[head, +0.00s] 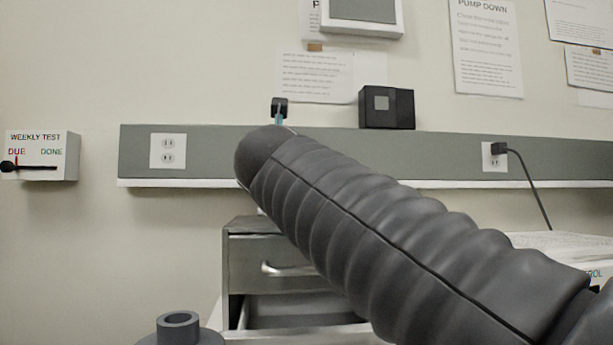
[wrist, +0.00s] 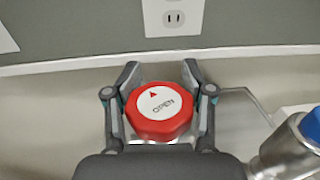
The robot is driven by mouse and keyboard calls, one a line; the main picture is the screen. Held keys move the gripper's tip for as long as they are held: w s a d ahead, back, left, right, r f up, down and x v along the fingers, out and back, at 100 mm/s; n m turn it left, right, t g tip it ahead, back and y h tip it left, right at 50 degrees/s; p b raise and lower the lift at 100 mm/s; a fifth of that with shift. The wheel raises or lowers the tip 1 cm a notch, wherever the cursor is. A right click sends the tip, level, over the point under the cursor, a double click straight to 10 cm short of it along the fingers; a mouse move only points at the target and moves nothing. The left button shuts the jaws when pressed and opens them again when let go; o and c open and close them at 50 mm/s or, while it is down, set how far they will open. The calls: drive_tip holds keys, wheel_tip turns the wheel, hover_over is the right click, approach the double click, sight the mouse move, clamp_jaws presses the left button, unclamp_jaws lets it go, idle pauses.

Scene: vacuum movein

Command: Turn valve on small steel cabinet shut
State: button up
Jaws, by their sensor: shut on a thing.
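The valve's red knob (wrist: 160,125) has a white face with the word OPEN and a small red arrow pointing up in the wrist view. My gripper (wrist: 158,78) has one finger on each side of the knob and is shut on it. The small steel cabinet (head: 270,262) stands below the wall rail in the head view, with one drawer front closed and a lower drawer pulled out. My dark ribbed arm covers part of the cabinet there and hides the knob.
A steel cylinder with a blue top (wrist: 290,150) stands right of the knob, close to my gripper. A grey wall rail (head: 200,150) with outlets runs behind. A weekly test box (head: 60,153) hangs at left. A black box (head: 386,108) sits above the rail.

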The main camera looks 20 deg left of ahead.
drive_tip(key=shift+d+f+m+t+h+p, duration=0.15)
drive_tip(key=shift+m+t+h+p, duration=0.3)
drive_tip(key=shift+m+h, duration=0.6)
drive_tip(key=shift+d+m+t+h+p, duration=0.2)
drive_tip(key=shift+m+h+p, duration=0.45)
drive_tip(key=shift+h, duration=0.8)
drive_tip(key=shift+d+m+h+p, duration=0.15)
drive_tip(key=shift+m+h+p, duration=0.1)
drive_tip(key=shift+m+h, duration=0.6)
drive_tip(key=shift+d+m+h+p, duration=0.1)
drive_tip(key=shift+m+h+p, duration=0.25)
drive_tip(key=shift+h, duration=0.9)
drive_tip(key=shift+c, duration=0.2)
idle(0.8)
drive_tip(key=o, duration=1)
drive_tip(key=shift+c, duration=0.2)
drive_tip(key=shift+s+a, duration=0.1)
drive_tip(key=s, duration=0.8)
drive_tip(key=s+a, duration=0.1)
drive_tip(key=s, duration=0.2)
drive_tip(key=shift+s, duration=0.4)
